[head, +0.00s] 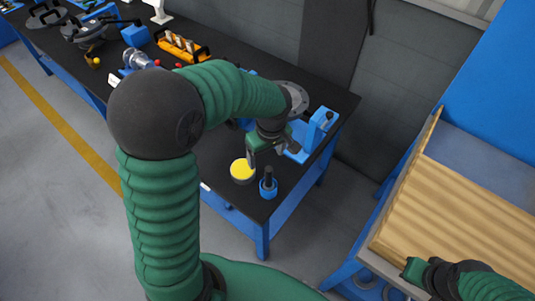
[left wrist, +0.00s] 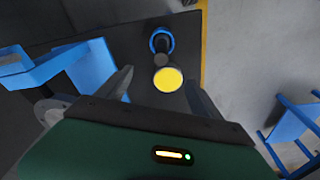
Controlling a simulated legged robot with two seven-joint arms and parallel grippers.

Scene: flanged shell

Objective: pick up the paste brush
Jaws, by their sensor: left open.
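The paste brush (head: 268,177) appears to be the dark handle standing upright in a round blue holder (head: 268,190) near the bench's front right corner. In the left wrist view, the dark handle (left wrist: 162,47) rises from the blue ring of the holder (left wrist: 152,41), beyond the fingertips. A dark tin with a yellow top (head: 242,171) stands just left of it; the yellow top (left wrist: 168,79) shows between my fingers in the wrist view. My left gripper (head: 267,152) is open and empty above and behind these two. My right gripper (head: 418,270) is at the lower right, its jaws unclear.
A blue fixture (head: 318,129) stands on the black bench (head: 218,150) right of my left gripper. An orange tool rack (head: 181,46) and other parts lie farther left. A ridged wooden surface (head: 460,200) is at the right. The floor before the bench is clear.

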